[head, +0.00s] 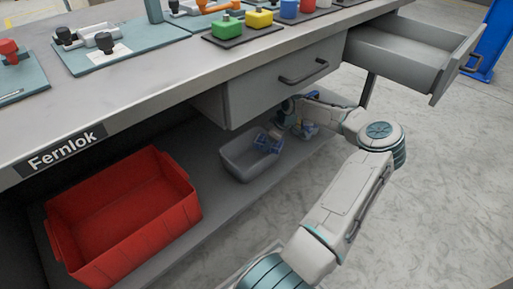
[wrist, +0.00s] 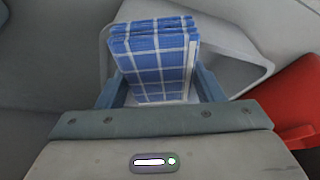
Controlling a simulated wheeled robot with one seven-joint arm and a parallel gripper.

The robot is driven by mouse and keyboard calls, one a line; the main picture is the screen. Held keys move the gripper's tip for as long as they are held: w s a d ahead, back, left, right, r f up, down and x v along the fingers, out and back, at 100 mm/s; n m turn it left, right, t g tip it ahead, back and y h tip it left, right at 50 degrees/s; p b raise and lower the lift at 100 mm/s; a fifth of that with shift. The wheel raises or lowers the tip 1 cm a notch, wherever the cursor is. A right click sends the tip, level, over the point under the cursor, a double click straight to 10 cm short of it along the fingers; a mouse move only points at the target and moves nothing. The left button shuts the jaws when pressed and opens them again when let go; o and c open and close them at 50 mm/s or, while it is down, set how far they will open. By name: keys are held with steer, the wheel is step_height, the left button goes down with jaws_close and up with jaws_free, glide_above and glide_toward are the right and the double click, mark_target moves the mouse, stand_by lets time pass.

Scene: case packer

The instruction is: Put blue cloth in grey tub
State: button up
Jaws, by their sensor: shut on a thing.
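A blue cloth with a white check, folded, shows large in the wrist view (wrist: 152,52) between the fingers of my gripper (wrist: 155,92). My gripper is shut on it. In the head view the cloth (head: 268,143) is small, at the right part of the grey tub (head: 236,172), and my gripper (head: 281,132) is beside it. The tub stands on the lower shelf under the bench. In the wrist view the tub (wrist: 232,70) shows behind and beside the cloth. I cannot tell whether the cloth touches the tub.
A red crate (head: 62,213) stands on the lower shelf (head: 208,222), left of the tub; it also shows in the wrist view (wrist: 290,100). A shut drawer (head: 265,88) hangs above my gripper. An open drawer (head: 425,62) juts out at the upper right.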

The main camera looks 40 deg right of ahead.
mark_target(257, 138)
steer(key=w, duration=0.1)
steer(key=w+a, duration=0.1)
steer(key=w, duration=0.1)
steer(key=w+a+b, duration=0.1)
steer(key=shift+w+a+f, duration=0.1)
steer(key=shift+w+a, duration=0.15)
steer(key=shift+w, duration=0.15)
steer(key=shift+f+b, duration=0.95)
steer(key=shift+f, duration=0.7)
steer(key=shift+f, duration=0.65)
steer(key=o, duration=1.1)
steer(key=shift+c, duration=0.2)
steer(key=shift+r, duration=0.15)
